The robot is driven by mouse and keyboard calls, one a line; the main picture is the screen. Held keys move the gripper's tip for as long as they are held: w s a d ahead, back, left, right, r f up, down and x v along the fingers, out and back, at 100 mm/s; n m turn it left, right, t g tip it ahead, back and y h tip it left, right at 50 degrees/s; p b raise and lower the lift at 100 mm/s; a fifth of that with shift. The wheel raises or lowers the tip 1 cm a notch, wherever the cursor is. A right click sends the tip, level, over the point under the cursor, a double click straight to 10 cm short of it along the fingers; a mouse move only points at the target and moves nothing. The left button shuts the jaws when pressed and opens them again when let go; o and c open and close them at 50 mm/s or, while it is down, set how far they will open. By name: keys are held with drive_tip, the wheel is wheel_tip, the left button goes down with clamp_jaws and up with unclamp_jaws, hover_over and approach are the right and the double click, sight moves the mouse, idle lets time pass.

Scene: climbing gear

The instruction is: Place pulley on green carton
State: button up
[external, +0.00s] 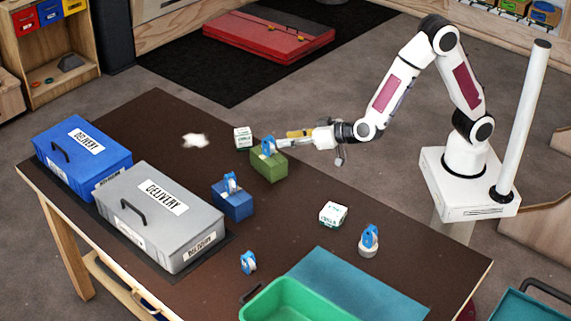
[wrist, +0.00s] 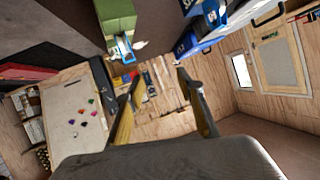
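A blue-and-white pulley (external: 268,146) stands on top of the green carton (external: 270,166). The wrist view looks nearly upside down, with the green carton (wrist: 116,22) at the top and the pulley (wrist: 121,47) against it. My gripper (external: 285,139) is just to the right of the pulley in the external view. In the wrist view its two fingers are spread with nothing between them, and the pulley lies beyond and left of the fingertips. The pulley looks apart from the fingers.
A blue carton (external: 236,206) bears another blue pulley (external: 231,183). More pulleys are at the front (external: 248,262) and on a white base (external: 369,238). White boxes (external: 243,138) (external: 333,214), grey (external: 162,225) and blue (external: 84,160) delivery boxes, and a green tray (external: 290,301) also stand on the brown table.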

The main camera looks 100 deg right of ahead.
drive_tip(key=s+a+r+n+g+y, duration=0.1)
drive_tip(key=s+a+r+n+y, duration=0.6)
drive_tip(key=s+r, duration=0.55)
drive_tip(key=s+d+f+g, duration=0.1)
drive_tip(key=s+d+g, duration=0.1)
drive_tip(key=s, duration=1)
drive_tip(key=s+d+f+n+g, duration=0.1)
drive_tip(key=s+d, duration=0.3)
drive_tip(key=s, duration=0.9)
drive_tip(key=shift+f+g, duration=0.25)
drive_tip(key=shift+g, duration=0.65)
